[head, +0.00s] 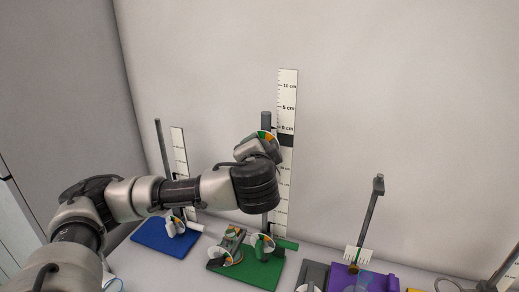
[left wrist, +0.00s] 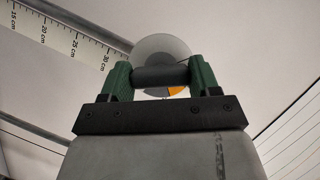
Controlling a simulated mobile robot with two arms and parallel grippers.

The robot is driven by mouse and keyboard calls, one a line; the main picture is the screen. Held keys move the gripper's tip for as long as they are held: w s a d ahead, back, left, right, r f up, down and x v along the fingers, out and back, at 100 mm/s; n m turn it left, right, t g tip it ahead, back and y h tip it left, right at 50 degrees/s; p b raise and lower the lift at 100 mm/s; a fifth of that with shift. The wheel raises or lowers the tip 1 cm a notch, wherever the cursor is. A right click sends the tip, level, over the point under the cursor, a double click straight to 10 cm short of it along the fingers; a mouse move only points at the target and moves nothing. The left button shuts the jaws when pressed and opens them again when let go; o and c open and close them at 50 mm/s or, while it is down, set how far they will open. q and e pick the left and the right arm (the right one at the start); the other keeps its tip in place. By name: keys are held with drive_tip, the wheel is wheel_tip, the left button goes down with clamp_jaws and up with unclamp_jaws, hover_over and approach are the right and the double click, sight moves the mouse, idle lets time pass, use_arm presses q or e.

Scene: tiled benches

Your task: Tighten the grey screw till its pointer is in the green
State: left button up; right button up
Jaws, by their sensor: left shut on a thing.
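The grey screw (left wrist: 160,76) is a short dark grey bar in the left wrist view, in front of a round pale dial (left wrist: 165,50) with an orange patch at its lower right. My left gripper (left wrist: 160,82) has green fingers shut on the two ends of the screw. In the head view the left gripper (head: 254,148) is high on the upright rod of the green-based stand (head: 245,274), and part of the dial (head: 267,136) shows green and orange beside it. The hand hides the screw there. I cannot make out the pointer. My right gripper is not in view.
A tall ruler (head: 288,92) stands behind the rod. Lower on the green stand are more small dials (head: 262,245). A blue-based stand (head: 160,238) is at left, a purple-based one (head: 357,277) at right. The wall is close behind.

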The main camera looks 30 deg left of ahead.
use_arm(q)
drive_tip(key=shift+m+y, duration=0.5)
drive_tip(key=shift+m, duration=0.5)
drive_tip(key=shift+f+m+t+y, duration=0.1)
drive_tip(key=shift+m+t+y, duration=0.35)
drive_tip(key=shift+m, duration=0.65)
drive_tip(key=o, duration=1.1)
drive_tip(key=shift+s, duration=0.1)
